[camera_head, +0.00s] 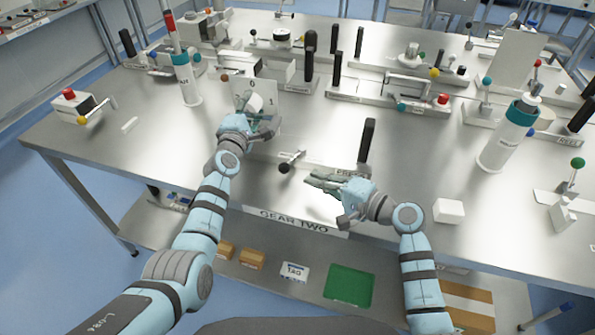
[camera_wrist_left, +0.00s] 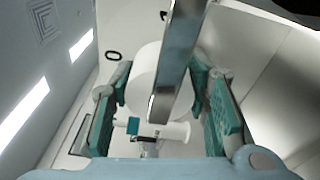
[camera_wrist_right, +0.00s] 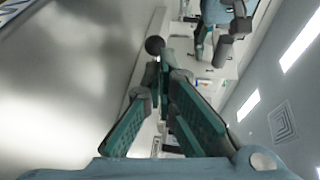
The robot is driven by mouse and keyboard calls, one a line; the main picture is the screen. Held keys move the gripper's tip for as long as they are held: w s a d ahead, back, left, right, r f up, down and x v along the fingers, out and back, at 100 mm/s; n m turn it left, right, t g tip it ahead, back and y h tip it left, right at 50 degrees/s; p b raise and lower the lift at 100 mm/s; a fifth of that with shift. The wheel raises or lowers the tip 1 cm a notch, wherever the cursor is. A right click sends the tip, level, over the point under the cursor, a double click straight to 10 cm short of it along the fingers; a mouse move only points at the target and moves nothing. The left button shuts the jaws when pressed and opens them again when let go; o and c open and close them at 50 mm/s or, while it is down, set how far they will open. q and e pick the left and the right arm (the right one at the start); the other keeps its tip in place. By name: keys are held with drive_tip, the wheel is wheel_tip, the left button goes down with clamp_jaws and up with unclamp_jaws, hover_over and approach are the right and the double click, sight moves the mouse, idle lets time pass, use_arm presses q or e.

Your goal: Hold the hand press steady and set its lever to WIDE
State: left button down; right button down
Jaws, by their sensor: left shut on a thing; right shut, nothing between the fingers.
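My left gripper (camera_head: 247,110) is shut on a white rounded part (camera_head: 256,101) in front of an upright plate (camera_head: 268,119) marked 0 and 1. In the left wrist view the white part (camera_wrist_left: 143,76) sits between the green finger pads, with a metal bar crossing in front. A short lever with a dark ball (camera_head: 284,168) stands near the table front, beside a base whose label seems to read PRESS (camera_head: 349,173). My right gripper (camera_head: 313,180) is shut and empty, its fingers pointing towards that lever. The dark ball (camera_wrist_right: 155,45) shows just beyond its fingertips. No WIDE mark is legible.
A tall black handle (camera_head: 367,140) stands behind my right gripper. A white block (camera_head: 448,211) lies to its right. A sign reading GEAR TWO (camera_head: 293,221) is at the table's front edge. Several fixtures fill the back, and white cylinders (camera_head: 187,80) (camera_head: 505,140) stand at both sides.

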sight(283, 168)
use_arm(q)
drive_tip(key=shift+s+d+f, duration=0.1)
drive_tip(key=shift+f, duration=0.5)
use_arm(e)
drive_tip(key=x, duration=0.6)
drive_tip(key=shift+w+a+f, duration=0.1)
drive_tip(key=shift+w+a, duration=0.2)
drive_tip(key=shift+a, duration=0.65)
drive_tip(key=v, duration=0.4)
drive_tip(key=s+a+v, duration=0.1)
drive_tip(key=v, duration=0.9)
drive_tip(key=shift+s+r, duration=0.2)
drive_tip(key=shift+s, duration=0.15)
use_arm(q)
drive_tip(key=shift+r, duration=0.2)
use_arm(e)
drive_tip(key=shift+r, duration=0.15)
use_arm(q)
drive_tip(key=shift+r+p, duration=0.2)
drive_tip(key=shift+p, duration=0.1)
use_arm(e)
drive_tip(key=shift+w+r, duration=0.1)
